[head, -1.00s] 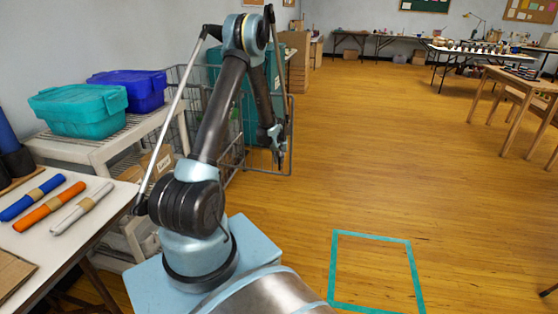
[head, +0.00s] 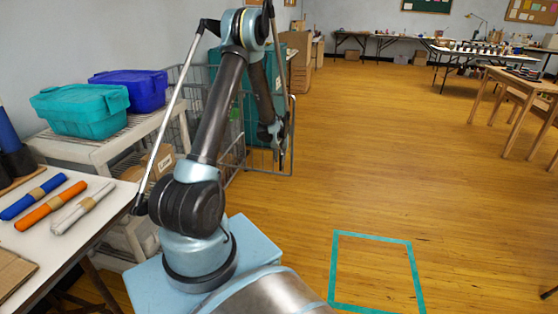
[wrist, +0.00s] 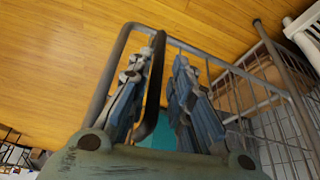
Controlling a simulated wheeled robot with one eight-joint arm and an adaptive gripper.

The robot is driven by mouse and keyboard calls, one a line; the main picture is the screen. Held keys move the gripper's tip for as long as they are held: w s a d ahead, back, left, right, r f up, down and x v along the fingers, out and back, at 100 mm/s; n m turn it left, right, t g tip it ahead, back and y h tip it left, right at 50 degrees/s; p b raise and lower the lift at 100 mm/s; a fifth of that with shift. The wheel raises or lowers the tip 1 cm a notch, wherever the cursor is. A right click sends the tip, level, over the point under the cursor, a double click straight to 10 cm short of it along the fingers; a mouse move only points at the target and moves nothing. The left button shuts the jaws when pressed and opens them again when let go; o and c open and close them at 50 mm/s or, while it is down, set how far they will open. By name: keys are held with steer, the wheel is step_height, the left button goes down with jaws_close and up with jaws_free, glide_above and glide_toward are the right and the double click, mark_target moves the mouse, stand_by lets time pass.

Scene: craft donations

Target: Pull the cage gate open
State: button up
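The cage gate (head: 292,120) is a grey tubular frame with thin wires at the front of the wire cage. It stands swung outward, away from the cage side. My gripper (head: 281,150) is at the gate's outer edge, partly lost against it. In the wrist view, the gate's rounded tube corner (wrist: 124,40) rises behind my gripper (wrist: 158,85). A dark upright handle bar (wrist: 153,90) passes between the two fingers, nearer the left one. The fingers are apart, with a gap beside the bar. Whether the left finger touches it I cannot tell.
The wooden floor (head: 370,150) to the right is clear.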

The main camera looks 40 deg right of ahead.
steer(key=v, duration=1)
steer(key=shift+w, duration=0.1)
stand_by(0.4)
steer(key=w+a+r+n, duration=0.15)
steer(key=a+r, duration=0.25)
steer(key=a, duration=0.4)
steer(key=w+a+r+y, duration=0.1)
steer(key=w+a+r, duration=0.1)
steer(key=a+r, duration=0.45)
steer(key=w+a+r+n, duration=0.1)
steer(key=w+a+r, duration=0.15)
steer(key=a, duration=0.75)
steer(key=s+a+r+n+y, duration=0.1)
steer(key=s+a+r, duration=0.15)
steer(key=a, duration=0.65)
steer(key=s+a+r+n, duration=0.2)
steer(key=s+a, duration=0.2)
steer(key=a, duration=0.5)
steer(key=s+a+f+n, duration=0.1)
steer(key=s+a+f, duration=0.1)
steer(key=s+a, duration=0.6)
steer(key=s+a+f+n+g+y, duration=0.1)
steer(key=s+a+f+n, duration=0.1)
steer(key=s+a, duration=0.6)
steer(key=s, duration=0.2)
steer(key=shift+s+a+f, duration=0.25)
steer(key=shift+s+a, duration=0.1)
steer(key=shift+a, duration=0.05)
